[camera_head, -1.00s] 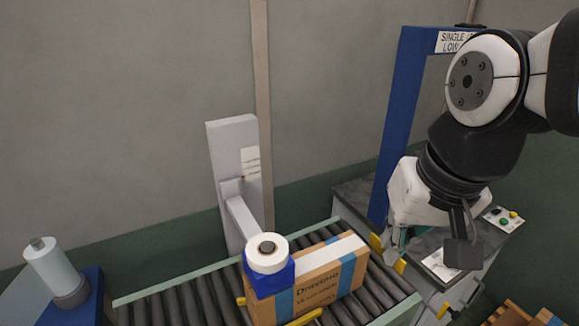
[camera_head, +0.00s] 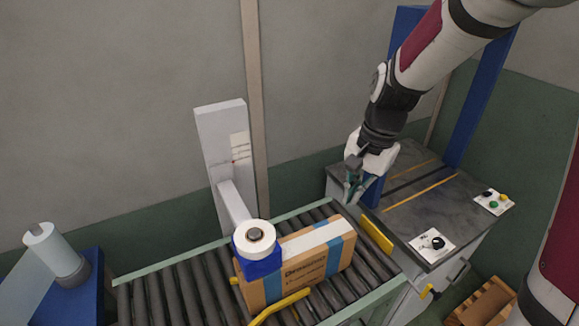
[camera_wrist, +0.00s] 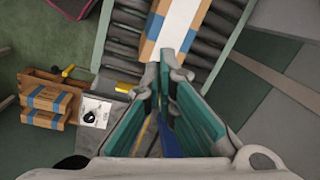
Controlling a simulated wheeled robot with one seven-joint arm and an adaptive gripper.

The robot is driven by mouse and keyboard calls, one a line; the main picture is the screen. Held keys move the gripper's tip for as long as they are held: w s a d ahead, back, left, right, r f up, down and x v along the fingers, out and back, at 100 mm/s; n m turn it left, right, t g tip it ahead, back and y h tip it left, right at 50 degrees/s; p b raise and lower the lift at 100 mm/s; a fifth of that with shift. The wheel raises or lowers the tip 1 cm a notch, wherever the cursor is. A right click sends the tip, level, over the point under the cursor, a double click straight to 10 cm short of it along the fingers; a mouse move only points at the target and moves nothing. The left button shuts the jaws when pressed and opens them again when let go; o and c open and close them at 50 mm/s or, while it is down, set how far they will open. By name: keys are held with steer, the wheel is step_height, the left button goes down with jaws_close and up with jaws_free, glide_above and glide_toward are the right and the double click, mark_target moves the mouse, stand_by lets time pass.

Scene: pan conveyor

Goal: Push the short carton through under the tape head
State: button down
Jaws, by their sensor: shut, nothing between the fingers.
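The short carton (camera_head: 310,267), brown with blue bands and a white strip along its top, stands on the roller conveyor. Its left end is at the tape head (camera_head: 262,267), a blue block with a white roll on top, which hides part of that end. The carton's right part sticks out clear of the head. In the wrist view the carton (camera_wrist: 173,30) shows at the top, beyond the fingertips. My gripper (camera_head: 353,196) is shut and empty, above the conveyor's far right end, just right of and beyond the carton. Its teal fingers (camera_wrist: 165,75) meet in the wrist view.
Yellow guides (camera_head: 280,304) flank the carton, with a yellow block (camera_head: 377,235) at the bench edge. A dark bench (camera_head: 415,205) with a blue frame and button panel (camera_head: 493,202) stands right. Wooden crates (camera_head: 485,303) sit on the floor. Rollers (camera_head: 180,295) left of the head are bare.

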mark_target(302, 247)
steer(key=w+f+m, duration=0.1)
steer(key=f, duration=0.2)
steer(key=w+f+m+g+p, duration=0.1)
steer(key=f, duration=0.3)
steer(key=w+f+m, duration=0.1)
steer(key=f+m, duration=0.1)
steer(key=f, duration=0.2)
steer(key=shift+w+d+p, duration=0.25)
steer(key=shift+d+p, duration=0.05)
steer(key=shift+p, duration=0.05)
steer(key=shift+a+f, duration=0.1)
steer(key=s+a+p, duration=0.1)
steer(key=a, duration=0.2)
steer(key=s+a+p, duration=0.1)
steer(key=s+a, duration=0.1)
steer(key=a, duration=0.2)
steer(key=s+a+p, duration=0.1)
steer(key=s+a, duration=0.1)
steer(key=a, duration=0.2)
steer(key=shift+w+d+f, duration=0.1)
steer(key=shift+w+f, duration=0.1)
steer(key=shift+f, duration=0.4)
steer(key=shift+s+f, duration=0.1)
steer(key=shift+f, duration=0.15)
